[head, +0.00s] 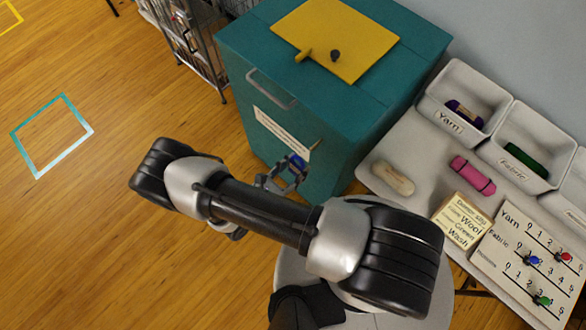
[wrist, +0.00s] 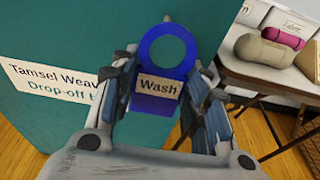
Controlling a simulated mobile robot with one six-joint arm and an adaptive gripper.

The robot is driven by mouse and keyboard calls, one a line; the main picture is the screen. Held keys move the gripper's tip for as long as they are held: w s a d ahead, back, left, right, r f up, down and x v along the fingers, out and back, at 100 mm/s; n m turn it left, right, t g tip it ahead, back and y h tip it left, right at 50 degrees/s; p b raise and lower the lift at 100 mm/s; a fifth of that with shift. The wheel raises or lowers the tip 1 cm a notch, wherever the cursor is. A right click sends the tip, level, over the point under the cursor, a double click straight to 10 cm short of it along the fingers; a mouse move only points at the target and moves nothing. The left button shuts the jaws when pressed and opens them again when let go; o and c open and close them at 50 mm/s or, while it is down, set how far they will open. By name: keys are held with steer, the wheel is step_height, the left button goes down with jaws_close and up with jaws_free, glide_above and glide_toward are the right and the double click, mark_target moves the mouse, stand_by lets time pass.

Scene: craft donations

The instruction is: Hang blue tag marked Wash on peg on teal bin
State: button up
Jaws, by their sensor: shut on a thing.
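The teal bin (head: 255,48) stands at upper center in the head view. Its teal front fills much of the wrist view (wrist: 60,30). My gripper (head: 287,179) is in front of that face, and its fingers (wrist: 167,78) are shut on the blue tag (wrist: 157,101). The tag has a round ring at its top and a label reading "Wash" between the fingers. It shows small and blue in the head view (head: 298,162). A thin peg-like piece (head: 317,144) juts from the bin near the tag. A small brownish spot shows at the ring's top edge; I cannot tell whether the ring is around the peg.
A white label (head: 281,130) and a handle (head: 271,89) are on the bin's front. A yellow panel (head: 352,45) lies on top. A table at right holds trays (head: 462,78), rolls (head: 472,175), a wooden block (head: 460,222) and a bead board (head: 535,265).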

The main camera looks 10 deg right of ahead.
mark_target(321, 145)
steer(key=shift+r+p+x, duration=0.2)
steer(key=shift+x, duration=1.05)
steer(key=shift+r+p+x, duration=0.15)
steer(key=shift+p+x, duration=0.05)
steer(key=shift+x, duration=1.1)
steer(key=shift+r+p+x, duration=0.2)
steer(key=shift+x, duration=1.05)
steer(key=shift+w+d+f+b, duration=0.45)
steer(key=shift+d+b, duration=0.15)
steer(key=shift+d, duration=0.1)
steer(key=o, duration=0.8)
steer(key=shift+o, duration=0.2)
